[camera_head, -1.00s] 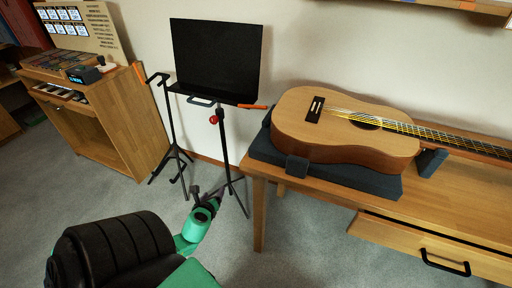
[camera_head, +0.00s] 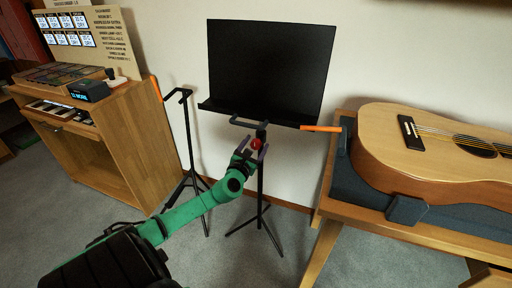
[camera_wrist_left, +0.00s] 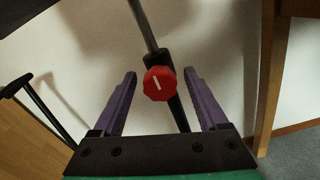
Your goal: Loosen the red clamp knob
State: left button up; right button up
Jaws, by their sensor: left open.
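The red clamp knob (camera_head: 256,144) sits on the upright pole of the black music stand (camera_head: 270,70), just below its tray. My left gripper (camera_head: 252,150) is open at the knob, with its arm reaching up from the lower left. In the left wrist view the knob (camera_wrist_left: 159,83) shows a white line on its face, tilted a little from vertical. It lies between the two purple fingers of the gripper (camera_wrist_left: 158,82), near their tips, with a gap on each side. The right gripper is not in view.
A second black stand (camera_head: 188,130) with a forked top is left of the music stand. A wooden cabinet (camera_head: 140,140) is at the left. A guitar (camera_head: 430,145) lies on a dark blue support on the wooden table at the right.

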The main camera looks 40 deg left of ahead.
pick_arm(q)
jog(key=shift+w+a, duration=0.1)
jog(key=shift+w, duration=0.15)
grip_shut()
